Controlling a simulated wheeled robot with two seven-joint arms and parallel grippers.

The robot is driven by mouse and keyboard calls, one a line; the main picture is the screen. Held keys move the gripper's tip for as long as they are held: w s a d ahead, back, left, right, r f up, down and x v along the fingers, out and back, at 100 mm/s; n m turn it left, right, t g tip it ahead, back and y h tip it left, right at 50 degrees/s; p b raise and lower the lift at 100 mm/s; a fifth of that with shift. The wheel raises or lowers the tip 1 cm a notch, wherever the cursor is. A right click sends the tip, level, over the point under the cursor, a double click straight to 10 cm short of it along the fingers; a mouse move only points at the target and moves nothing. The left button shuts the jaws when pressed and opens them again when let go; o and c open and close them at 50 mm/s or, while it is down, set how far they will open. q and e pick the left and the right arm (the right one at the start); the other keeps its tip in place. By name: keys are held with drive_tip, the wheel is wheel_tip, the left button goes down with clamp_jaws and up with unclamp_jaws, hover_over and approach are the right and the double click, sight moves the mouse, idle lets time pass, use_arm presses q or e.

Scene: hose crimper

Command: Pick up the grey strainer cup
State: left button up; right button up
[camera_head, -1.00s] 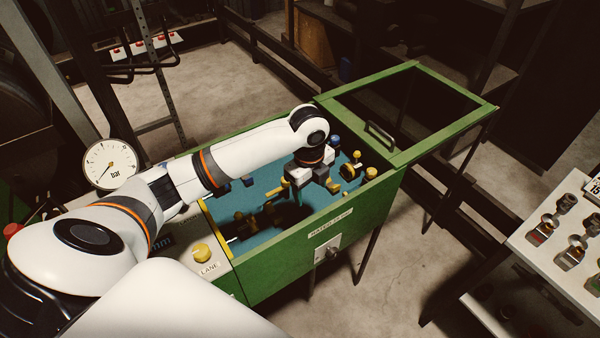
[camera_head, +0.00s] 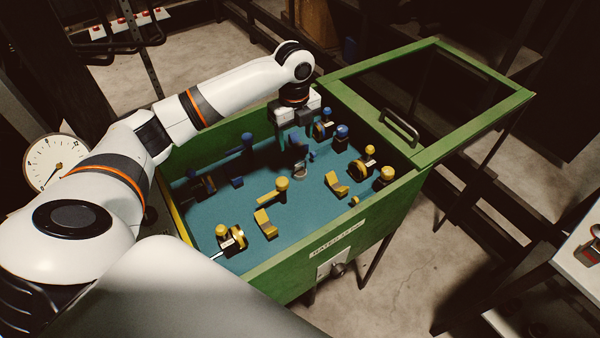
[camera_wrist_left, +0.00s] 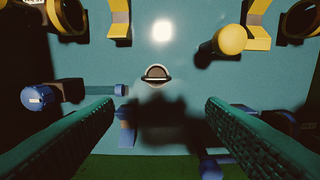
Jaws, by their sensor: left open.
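A small grey cup (camera_head: 299,171), which looks like the strainer cup, stands on the blue-green floor of the green tank (camera_head: 365,224), near its middle. In the left wrist view it seems to be the small round thing with a dark inside (camera_wrist_left: 157,73), ahead of the fingertips and roughly centred between them. My left gripper (camera_head: 295,135) is over the back part of the tank, pointing down, behind the cup and apart from it. In the wrist view its two fingers (camera_wrist_left: 160,106) are wide apart with nothing between them. My right gripper is not in view.
Yellow fittings (camera_head: 282,184) and blue fittings (camera_head: 247,143) stand around the cup on the tank floor. The tank's green walls enclose the space. An open green-framed lid (camera_head: 487,117) with a handle (camera_head: 398,127) is at the right. A white dial gauge (camera_head: 56,160) stands left.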

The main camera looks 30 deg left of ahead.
sight(300, 163)
use_arm(q)
wheel_tip(300, 163, down, 6)
drive_tip(key=shift+s+d+r+p, duration=0.15)
drive_tip(key=shift+p, duration=0.25)
drive_tip(key=f, duration=0.2)
drive_tip(key=d+f+p, duration=0.1)
drive_tip(key=f, duration=0.2)
drive_tip(key=shift+f, duration=0.3)
drive_tip(key=shift+c, duration=0.6)
drive_tip(key=c, duration=1)
drive_tip(key=shift+o, duration=0.2)
drive_tip(key=shift+r, duration=0.1)
